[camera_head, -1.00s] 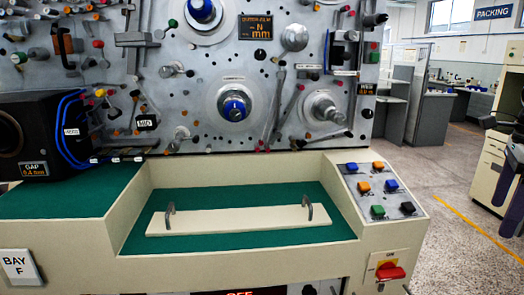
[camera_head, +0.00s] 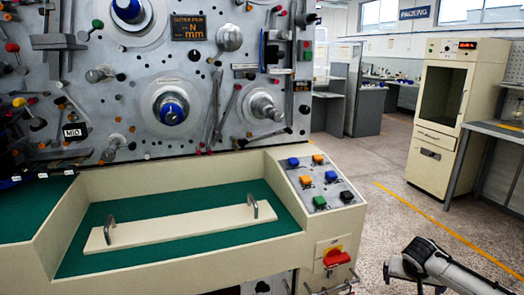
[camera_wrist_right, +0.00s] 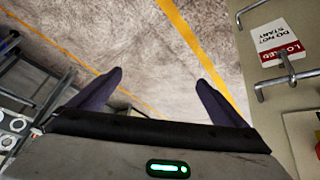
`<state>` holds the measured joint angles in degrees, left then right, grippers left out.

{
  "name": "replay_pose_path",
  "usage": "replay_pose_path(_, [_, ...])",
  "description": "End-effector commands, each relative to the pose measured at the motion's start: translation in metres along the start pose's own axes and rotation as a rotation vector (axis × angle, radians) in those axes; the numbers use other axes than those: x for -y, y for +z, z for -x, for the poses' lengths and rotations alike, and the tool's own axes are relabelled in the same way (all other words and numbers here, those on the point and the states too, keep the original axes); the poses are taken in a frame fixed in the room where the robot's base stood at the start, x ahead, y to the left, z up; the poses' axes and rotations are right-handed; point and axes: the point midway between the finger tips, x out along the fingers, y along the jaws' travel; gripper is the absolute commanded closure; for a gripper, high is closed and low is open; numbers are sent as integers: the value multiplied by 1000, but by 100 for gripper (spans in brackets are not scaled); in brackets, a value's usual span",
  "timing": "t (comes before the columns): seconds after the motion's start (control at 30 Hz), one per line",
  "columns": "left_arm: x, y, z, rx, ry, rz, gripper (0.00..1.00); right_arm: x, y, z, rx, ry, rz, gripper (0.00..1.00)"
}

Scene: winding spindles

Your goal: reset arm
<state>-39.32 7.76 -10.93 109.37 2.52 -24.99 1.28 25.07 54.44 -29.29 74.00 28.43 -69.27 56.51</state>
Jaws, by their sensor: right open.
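My right gripper (camera_wrist_right: 160,80) is open in the right wrist view. Its two dark fingers stand well apart with nothing between them, over the speckled floor. Part of my right arm (camera_head: 440,268) shows at the lower right of the head view, clear of the machine's front. My left gripper is in neither view now.
The spindle machine has a green recess with a cream handled board (camera_head: 180,228), a button panel (camera_head: 320,183) and a red switch (camera_head: 336,257). A cream cabinet (camera_head: 450,120) stands behind right. In the wrist view, a lock tag (camera_wrist_right: 279,40) hangs near metal handles. Floor between is open.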

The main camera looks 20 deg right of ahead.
Motion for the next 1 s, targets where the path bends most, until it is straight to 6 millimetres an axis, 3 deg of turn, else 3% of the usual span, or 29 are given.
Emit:
replay_pose_path(0.03, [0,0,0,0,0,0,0,1,27,-10,-16,-25,127,3])
replay_pose_path(0.23, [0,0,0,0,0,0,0,10,113,-21,-118,-162,608,3])
replay_pose_path(0.4, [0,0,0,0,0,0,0,16,186,-6,-217,-294,971,3])
replay_pose_path(0.5, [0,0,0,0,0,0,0,17,219,8,-270,-360,1130,3])
replay_pose_path(0.83, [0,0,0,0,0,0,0,16,303,62,-430,-541,1492,3])
replay_pose_path(1.0, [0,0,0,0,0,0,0,36,338,70,-402,-596,1344,3])
